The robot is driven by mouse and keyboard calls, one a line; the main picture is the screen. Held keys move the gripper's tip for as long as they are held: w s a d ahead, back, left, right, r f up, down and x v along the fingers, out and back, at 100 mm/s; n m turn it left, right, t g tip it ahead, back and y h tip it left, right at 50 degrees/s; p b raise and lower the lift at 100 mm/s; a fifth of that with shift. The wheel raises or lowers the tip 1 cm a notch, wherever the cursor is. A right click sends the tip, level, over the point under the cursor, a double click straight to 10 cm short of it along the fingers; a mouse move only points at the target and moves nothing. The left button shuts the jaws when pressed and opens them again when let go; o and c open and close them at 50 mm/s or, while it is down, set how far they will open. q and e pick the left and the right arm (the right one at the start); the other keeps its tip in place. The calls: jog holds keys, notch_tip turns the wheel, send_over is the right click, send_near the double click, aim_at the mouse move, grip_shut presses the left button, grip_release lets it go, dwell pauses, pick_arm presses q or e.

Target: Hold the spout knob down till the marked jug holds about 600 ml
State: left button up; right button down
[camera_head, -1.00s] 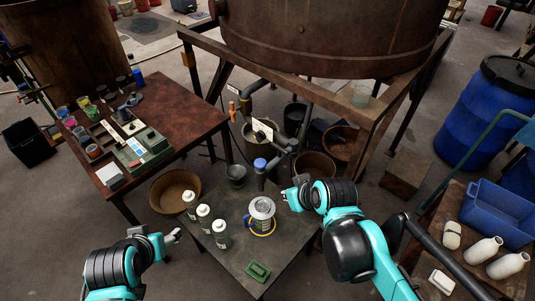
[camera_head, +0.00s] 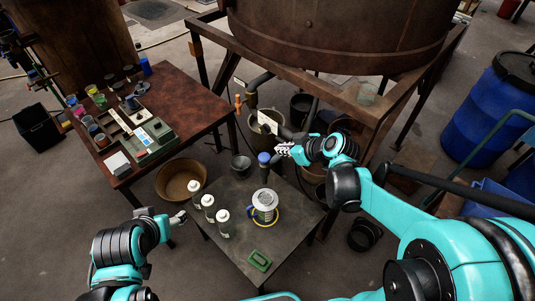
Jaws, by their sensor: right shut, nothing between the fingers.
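The jug (camera_head: 265,203) stands upright on the small dark table, with yellow at its base; its markings and fill level are too small to read. Behind it is the spout's blue knob (camera_head: 264,157), on top of an upright pipe. My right gripper (camera_head: 284,149) is shut and empty, just right of the blue knob and slightly above it in the picture; I cannot tell whether they touch. My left gripper (camera_head: 179,218) is low at the table's left edge, away from the jug; its finger opening is unclear.
Several white bottles (camera_head: 208,203) stand left of the jug. A green object (camera_head: 259,261) lies at the table's front (camera_head: 232,246). A large rusty vat (camera_head: 340,40) stands behind on a frame. A brown basin (camera_head: 181,181) is on the floor at left.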

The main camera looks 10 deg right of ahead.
jog(key=b, duration=0.3)
send_near(262, 155)
jog(key=w+a, duration=0.2)
jog(key=w, duration=0.1)
jog(key=f+b, duration=0.1)
jog(key=f, duration=0.2)
jog(key=shift+w+a+b, duration=0.1)
jog(key=shift+w+b, duration=0.25)
jog(key=shift+b, duration=0.05)
jog(key=shift+f, duration=0.4)
